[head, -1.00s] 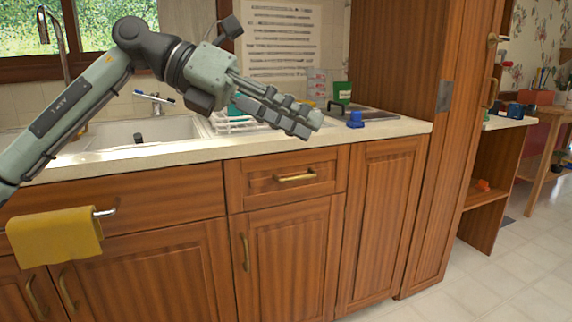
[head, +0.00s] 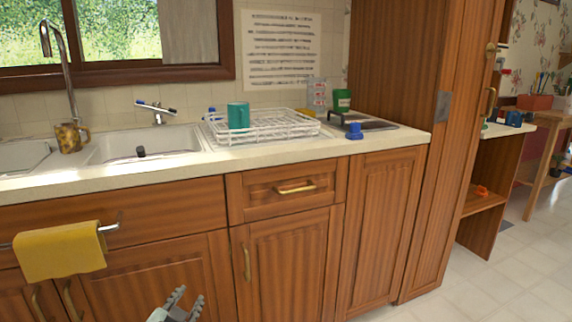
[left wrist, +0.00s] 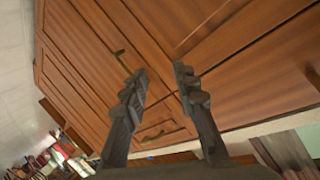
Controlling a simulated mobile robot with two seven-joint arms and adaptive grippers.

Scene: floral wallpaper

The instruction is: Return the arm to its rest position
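My left gripper (head: 178,304) shows at the bottom edge of the head view, low in front of the wooden cabinet doors; only its finger ends and a bit of its body are in the picture. In the left wrist view its two dark fingers (left wrist: 158,85) stand apart with nothing between them, so it is open and empty. Behind them are the cabinet fronts. The rest of my left arm is hidden below the head view. My right gripper is in neither view.
The counter (head: 300,158) holds a white dish rack (head: 262,130) with a teal mug (head: 238,117), a blue object (head: 354,132) and a patterned mug (head: 69,138) by the sink. A yellow towel (head: 60,250) hangs on a bar.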

